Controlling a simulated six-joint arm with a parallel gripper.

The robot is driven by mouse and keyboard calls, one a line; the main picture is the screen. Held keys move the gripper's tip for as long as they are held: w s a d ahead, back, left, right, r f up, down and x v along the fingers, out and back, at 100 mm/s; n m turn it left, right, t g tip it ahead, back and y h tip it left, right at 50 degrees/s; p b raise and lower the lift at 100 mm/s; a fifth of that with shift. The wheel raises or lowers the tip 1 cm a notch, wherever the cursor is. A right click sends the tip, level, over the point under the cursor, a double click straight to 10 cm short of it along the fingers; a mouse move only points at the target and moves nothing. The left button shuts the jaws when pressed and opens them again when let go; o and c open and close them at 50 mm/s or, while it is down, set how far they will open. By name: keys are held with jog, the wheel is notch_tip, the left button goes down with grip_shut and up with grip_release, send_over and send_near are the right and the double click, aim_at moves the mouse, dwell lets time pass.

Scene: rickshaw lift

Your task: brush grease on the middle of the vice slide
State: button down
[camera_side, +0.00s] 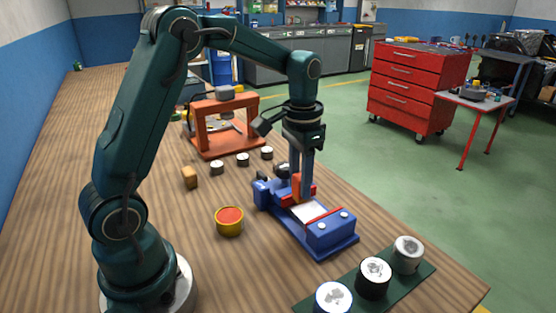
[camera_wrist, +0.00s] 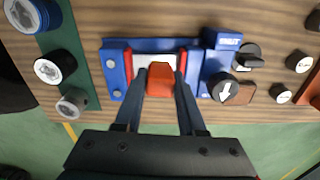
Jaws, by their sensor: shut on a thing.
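The blue vice (camera_side: 330,234) with red jaw faces lies on the wooden bench; it also shows in the wrist view (camera_wrist: 115,72). Its pale slide (camera_side: 308,211) shows between the red faces. My gripper (camera_side: 297,184) points straight down over the vice, toward the end with the dark knob. It is shut on an orange block-shaped piece, seemingly the brush handle (camera_wrist: 160,80). In the wrist view the handle sits between the fingertips, over the slide. The bristles are hidden, so I cannot tell whether they touch the slide. A yellow tin (camera_side: 229,227) with orange-red contents stands left of the vice.
Three round cans stand on a green mat (camera_side: 424,274) at the front right. The bench's right edge is near the vice.

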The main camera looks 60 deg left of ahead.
aim_at(299, 196)
jog(key=shift+f, duration=0.85)
jog(key=shift+w+f, duration=0.35)
jog(key=shift+f, duration=0.2)
jog(key=shift+w+f, duration=0.35)
jog(key=shift+f, duration=0.2)
jog(key=shift+w+f, duration=0.1)
jog(key=shift+w, duration=1.9)
jog(key=shift+s, duration=2.7)
jog(key=shift+d, duration=0.75)
jog(key=shift+w, duration=2.7)
jog(key=shift+s, duration=2.35)
jog(key=shift+s+r, duration=0.2)
jog(key=shift+r, duration=0.4)
jog(key=shift+s+r, duration=0.15)
jog(key=shift+r, duration=3.35)
